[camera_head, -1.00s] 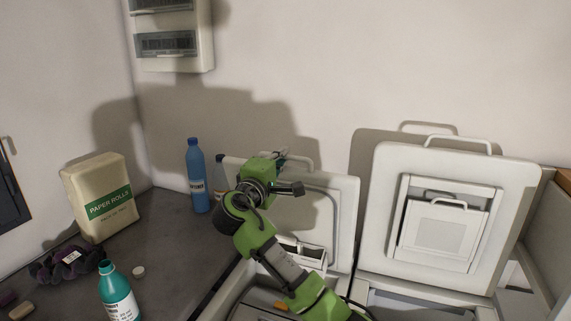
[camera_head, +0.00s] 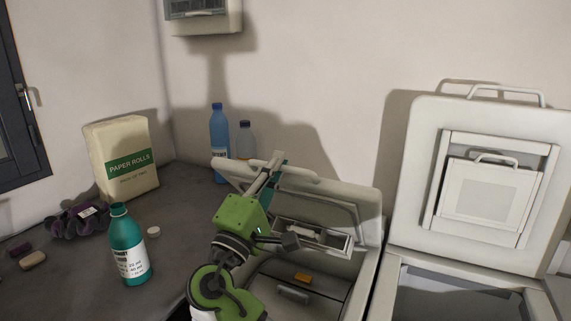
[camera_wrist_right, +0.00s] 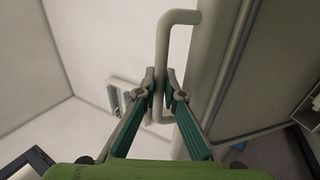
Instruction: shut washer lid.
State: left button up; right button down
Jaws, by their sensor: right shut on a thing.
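The left toploader's lid (camera_head: 365,200) is part-way down, tilted forward over its opening (camera_head: 320,292). My right gripper (camera_head: 272,170) is shut on the lid handle (camera_head: 300,176) at the lid's upper edge. In the right wrist view the pale handle bar (camera_wrist_right: 163,45) runs between the fingertips of the right gripper (camera_wrist_right: 163,98). Part of the lid is hidden behind my green arm. The right toploader's lid (camera_head: 420,190) stands upright, wide open, with its handle on top. My left gripper is out of view.
On the dark counter (camera_head: 185,245) to the left stand a teal bottle (camera_head: 127,250), a paper rolls pack (camera_head: 122,160), a blue bottle (camera_head: 219,140) and a clear bluish bottle (camera_head: 245,142). A white cap (camera_head: 153,232) lies there. The back wall is close behind the lids.

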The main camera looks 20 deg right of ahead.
jog(key=shift+s+a+f+b, duration=0.35)
jog(key=shift+a+f, duration=0.05)
jog(key=shift+f, duration=0.15)
jog(key=shift+s+a+f+b, duration=0.35)
jog(key=shift+a+f, duration=0.05)
jog(key=shift+f, duration=0.1)
jog(key=c, duration=2.4)
grip_release()
jog(key=shift+c, duration=0.2)
jog(key=v, duration=1.2)
jog(key=shift+a, duration=0.1)
